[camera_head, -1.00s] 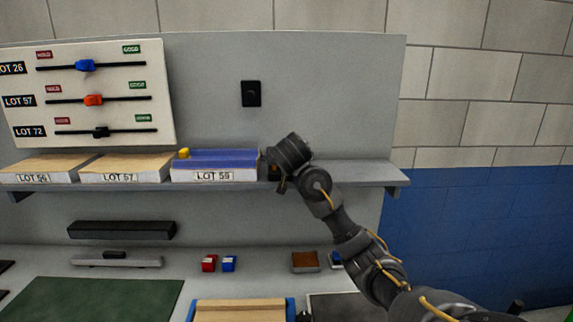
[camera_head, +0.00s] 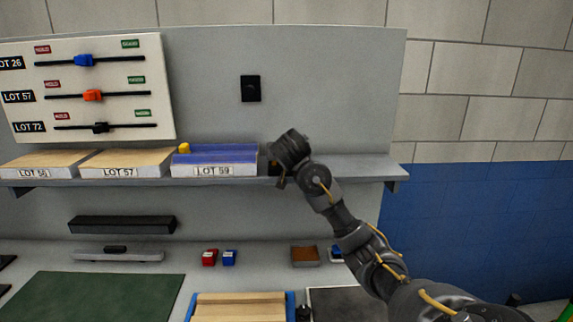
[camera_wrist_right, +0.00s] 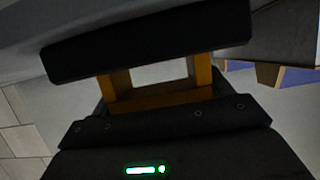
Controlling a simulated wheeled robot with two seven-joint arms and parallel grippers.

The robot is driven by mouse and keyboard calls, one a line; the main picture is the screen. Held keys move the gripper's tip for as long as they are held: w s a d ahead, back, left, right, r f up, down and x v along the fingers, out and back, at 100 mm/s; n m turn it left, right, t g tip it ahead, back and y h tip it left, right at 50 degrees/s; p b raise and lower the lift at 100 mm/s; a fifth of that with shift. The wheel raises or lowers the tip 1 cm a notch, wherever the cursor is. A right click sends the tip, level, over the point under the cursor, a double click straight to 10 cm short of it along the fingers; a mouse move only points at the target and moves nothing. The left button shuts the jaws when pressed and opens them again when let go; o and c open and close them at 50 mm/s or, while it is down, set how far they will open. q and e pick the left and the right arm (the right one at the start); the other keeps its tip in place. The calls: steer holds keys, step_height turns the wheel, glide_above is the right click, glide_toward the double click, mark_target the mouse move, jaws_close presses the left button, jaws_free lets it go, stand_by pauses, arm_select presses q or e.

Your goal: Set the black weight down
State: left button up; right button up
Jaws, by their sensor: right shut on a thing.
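In the right wrist view a long black block, which looks like the black weight (camera_wrist_right: 150,45), lies across the far end of the orange-brown fingers of my right gripper (camera_wrist_right: 152,82). The gripper is shut on it. In the head view my right gripper (camera_head: 278,174) is at the shelf, just right of the LOT 59 box, mostly hidden by my own wrist. The weight is hard to make out there, and I cannot tell whether it touches the shelf (camera_head: 355,171). My left gripper is not in view.
The blue-topped LOT 59 box (camera_head: 215,171), with a small yellow piece (camera_head: 184,148) on it, stands close left of my gripper. The LOT 57 box (camera_head: 122,171) and another box are farther left. The shelf's right end is clear. A black wall fixture (camera_head: 250,88) is above.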

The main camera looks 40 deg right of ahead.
steer(key=shift+r, duration=0.2)
steer(key=shift+c, duration=0.5)
steer(key=shift+d+f, duration=0.1)
step_height(320, 180, up, 2)
steer(key=shift+w+b, duration=0.1)
steer(key=shift+b, duration=0.5)
steer(key=s+a+r+p, duration=0.5)
steer(key=s+r+p, duration=0.6)
steer(key=s+p, duration=0.2)
steer(key=shift+a+p, duration=0.15)
steer(key=shift+p, duration=1.1)
steer(key=shift+w, duration=0.1)
